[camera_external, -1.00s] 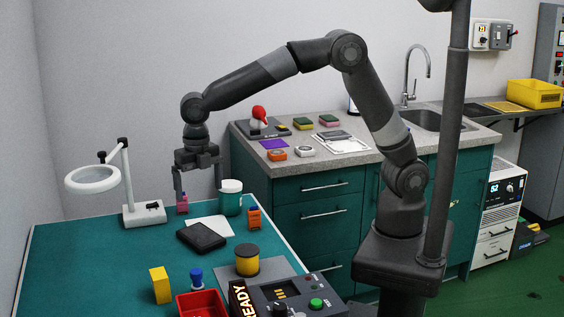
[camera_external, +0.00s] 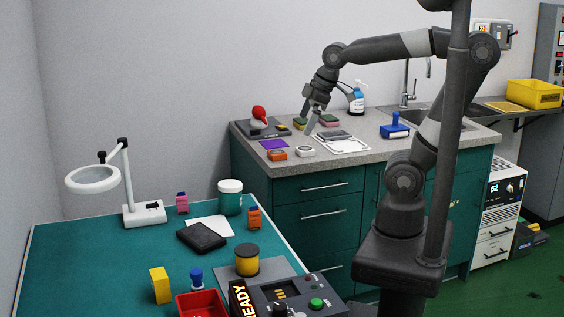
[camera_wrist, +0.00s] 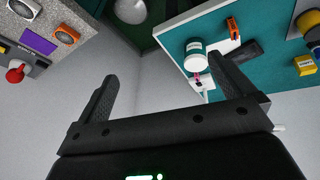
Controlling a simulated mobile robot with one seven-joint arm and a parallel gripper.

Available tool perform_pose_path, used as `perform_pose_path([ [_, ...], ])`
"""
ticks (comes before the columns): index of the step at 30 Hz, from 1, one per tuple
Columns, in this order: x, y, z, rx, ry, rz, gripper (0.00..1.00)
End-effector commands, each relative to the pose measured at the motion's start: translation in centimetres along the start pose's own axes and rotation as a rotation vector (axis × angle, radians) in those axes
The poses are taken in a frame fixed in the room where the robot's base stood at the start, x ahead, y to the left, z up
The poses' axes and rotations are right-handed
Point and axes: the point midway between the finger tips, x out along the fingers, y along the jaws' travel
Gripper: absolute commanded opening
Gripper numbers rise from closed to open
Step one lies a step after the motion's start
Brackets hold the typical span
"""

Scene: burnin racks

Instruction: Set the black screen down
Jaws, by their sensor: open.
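A flat black slab, which looks like the black screen (camera_external: 201,237), lies on the teal table beside a white sheet (camera_external: 211,225). It also shows at the upper right of the wrist view (camera_wrist: 245,51). My gripper (camera_external: 315,124) is over the grey counter, well to the right of the slab and above it. Its two fingers stand wide apart in the wrist view (camera_wrist: 168,88) with nothing between them. The gripper is open and empty.
The table holds a magnifier lamp (camera_external: 143,214), a teal-and-white jar (camera_external: 230,198), a pink item (camera_external: 182,203), an orange item (camera_external: 254,217) and a yellow block (camera_external: 160,285). The counter (camera_external: 372,154) holds a white tray (camera_external: 352,147), sponges and a blue-handled item (camera_external: 395,128).

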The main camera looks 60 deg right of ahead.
Motion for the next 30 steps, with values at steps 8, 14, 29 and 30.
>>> perform_pose_path([
  [8, -0.5, 0.3, 6.3, 0.42, 0.067, 0.068, 0.99],
  [14, -0.4, 0.3, 7.3, 0.495, 0.078, 0.077, 0.99],
  [29, -0.5, 0.3, 7.2, 0.491, 0.078, 0.076, 0.99],
  [30, -0.5, 0.3, 7.2, 0.491, 0.078, 0.076, 0.99],
])
